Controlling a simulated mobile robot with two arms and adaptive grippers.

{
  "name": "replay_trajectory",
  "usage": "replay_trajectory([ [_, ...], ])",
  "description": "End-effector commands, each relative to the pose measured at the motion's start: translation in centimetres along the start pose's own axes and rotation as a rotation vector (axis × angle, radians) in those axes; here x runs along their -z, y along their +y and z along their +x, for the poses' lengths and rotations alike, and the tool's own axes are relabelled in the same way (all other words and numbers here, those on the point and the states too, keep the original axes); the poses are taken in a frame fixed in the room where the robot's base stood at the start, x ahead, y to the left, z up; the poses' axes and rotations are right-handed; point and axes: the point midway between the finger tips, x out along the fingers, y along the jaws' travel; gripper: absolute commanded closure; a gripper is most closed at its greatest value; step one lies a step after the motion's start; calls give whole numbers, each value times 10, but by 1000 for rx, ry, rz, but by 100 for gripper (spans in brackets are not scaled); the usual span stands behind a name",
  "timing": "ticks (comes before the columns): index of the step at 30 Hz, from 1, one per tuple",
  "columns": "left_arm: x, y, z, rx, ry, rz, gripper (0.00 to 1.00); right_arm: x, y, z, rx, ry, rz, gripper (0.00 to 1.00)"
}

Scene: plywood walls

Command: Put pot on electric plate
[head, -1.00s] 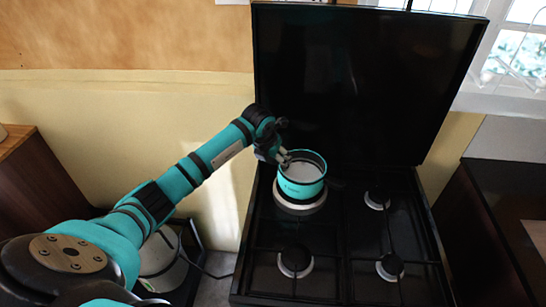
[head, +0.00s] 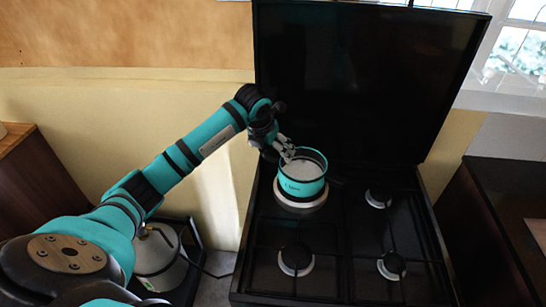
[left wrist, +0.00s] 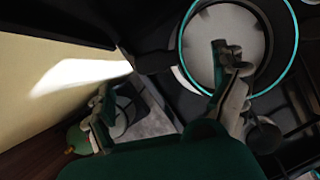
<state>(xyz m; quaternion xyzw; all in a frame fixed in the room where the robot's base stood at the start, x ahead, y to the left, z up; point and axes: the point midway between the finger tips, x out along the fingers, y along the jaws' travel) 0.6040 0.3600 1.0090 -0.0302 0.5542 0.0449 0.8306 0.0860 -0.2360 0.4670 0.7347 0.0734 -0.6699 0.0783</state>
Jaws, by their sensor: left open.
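The turquoise pot (head: 301,186) has a pale inside and stands upright on a round white plate (head: 301,207) at the back left of the black stove. My left gripper (head: 288,150) is open at the pot's back left rim. In the left wrist view, one finger of my left gripper (left wrist: 165,75) overlaps the pot's inside and the other is well apart to the left. A dark handle (left wrist: 152,62) extends from the pot (left wrist: 205,85) between them. I cannot tell whether a finger touches the pot. My right gripper is not in view.
The stove's raised black lid (head: 360,80) stands behind the pot. Burners (head: 296,262) and grates fill the rest of the stove top. A pale round appliance (head: 157,250) sits low to the left of the stove. A dark counter (head: 500,215) stands at the right.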

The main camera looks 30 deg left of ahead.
Motion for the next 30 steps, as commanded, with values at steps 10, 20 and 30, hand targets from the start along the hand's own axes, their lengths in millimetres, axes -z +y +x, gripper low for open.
replay_trajectory([
  [10,0,0,-57,0,-2,0,4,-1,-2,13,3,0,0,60],
  [20,0,0,-65,0,1,-1,4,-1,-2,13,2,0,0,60],
  [30,0,0,-65,0,1,0,4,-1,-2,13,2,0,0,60],
])
